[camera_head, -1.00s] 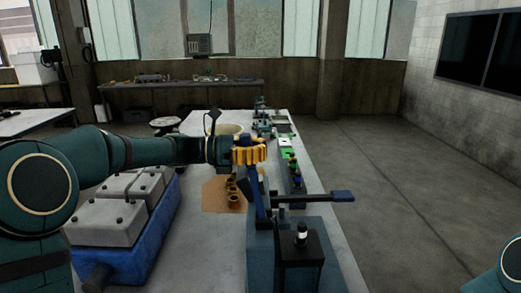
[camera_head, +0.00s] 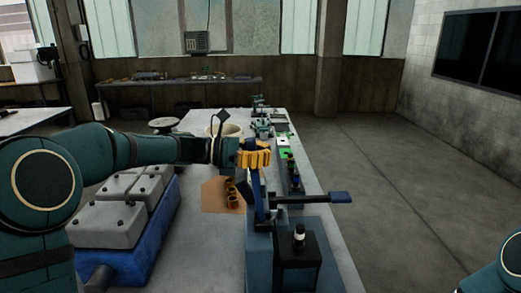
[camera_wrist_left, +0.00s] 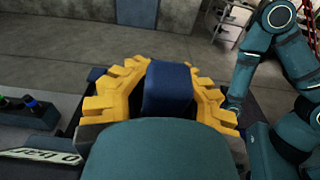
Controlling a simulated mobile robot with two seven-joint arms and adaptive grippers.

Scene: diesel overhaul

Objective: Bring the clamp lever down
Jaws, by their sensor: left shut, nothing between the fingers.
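The clamp fixture (camera_head: 259,255) stands at the near end of the bench, a blue-grey block. A blue upright lever (camera_head: 256,190) rises from it, leaning slightly left at the top. I cannot tell for certain which is the clamp lever. My left gripper (camera_head: 253,158), with yellow toothed fingers, is shut at the top of the upright lever. In the left wrist view the yellow fingers (camera_wrist_left: 155,92) flank a dark blue piece (camera_wrist_left: 167,88); its contact with them is unclear. My right gripper is out of view.
A blue crate (camera_head: 145,250) with grey blocks (camera_head: 105,222) stands left of the fixture. Small coloured parts (camera_head: 292,165) line the right edge. Floor to the right is clear.

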